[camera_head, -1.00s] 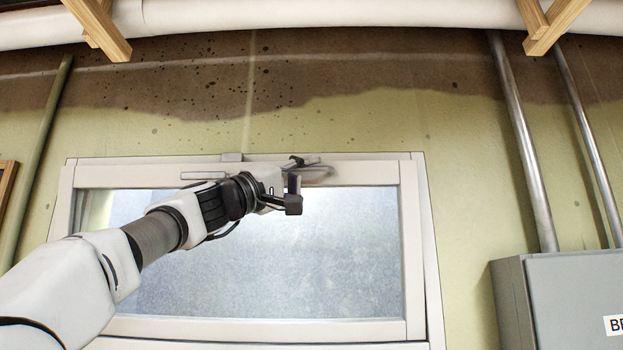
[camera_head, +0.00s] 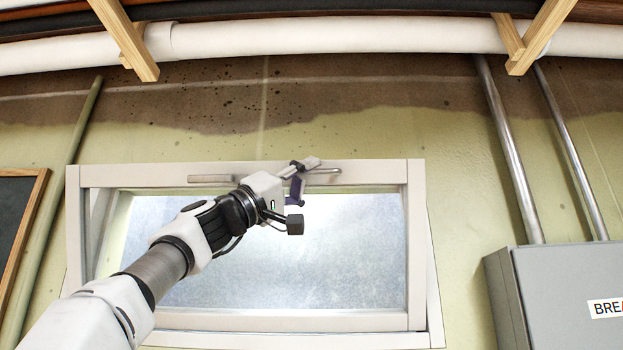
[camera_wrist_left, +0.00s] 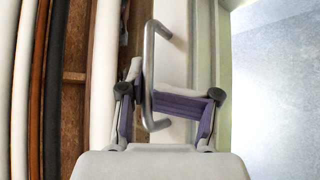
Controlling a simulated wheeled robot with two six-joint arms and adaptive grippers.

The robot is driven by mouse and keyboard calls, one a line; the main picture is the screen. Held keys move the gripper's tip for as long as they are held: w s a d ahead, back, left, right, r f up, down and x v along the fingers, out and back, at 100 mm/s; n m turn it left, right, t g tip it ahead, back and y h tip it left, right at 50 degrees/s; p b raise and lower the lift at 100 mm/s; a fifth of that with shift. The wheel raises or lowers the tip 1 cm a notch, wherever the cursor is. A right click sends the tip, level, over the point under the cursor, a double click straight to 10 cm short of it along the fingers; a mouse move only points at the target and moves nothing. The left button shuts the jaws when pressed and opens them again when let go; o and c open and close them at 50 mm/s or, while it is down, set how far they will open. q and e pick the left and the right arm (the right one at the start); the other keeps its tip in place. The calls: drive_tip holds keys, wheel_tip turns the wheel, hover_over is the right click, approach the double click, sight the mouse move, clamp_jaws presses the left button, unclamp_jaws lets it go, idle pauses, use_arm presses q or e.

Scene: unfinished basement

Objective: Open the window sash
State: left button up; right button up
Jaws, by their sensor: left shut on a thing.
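The window sash (camera_head: 415,245) is a white frame around frosted glass (camera_head: 330,250). Its top leans out from the white outer frame (camera_head: 436,325), leaving narrow wedge gaps at the sides. A thin metal bar handle (camera_head: 330,170) sits on the top rail; its bent ends show in the wrist view (camera_wrist_left: 150,45). My left gripper (camera_head: 298,172) reaches up from the lower left and is shut on this handle. In the wrist view the purple-padded fingers (camera_wrist_left: 146,98) close around the bar. My right gripper is not in view.
A grey electrical box (camera_head: 560,300) is on the wall at lower right, with metal conduits (camera_head: 510,150) above it. White pipe (camera_head: 330,38) and wooden brackets (camera_head: 128,40) run overhead. A dark framed board (camera_head: 15,215) is at left.

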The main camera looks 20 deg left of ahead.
use_arm(q)
drive_tip(key=shift+s+a+r, duration=0.15)
drive_tip(key=shift+s+r, duration=0.05)
drive_tip(key=v, duration=0.7)
drive_tip(key=shift+f, duration=0.4)
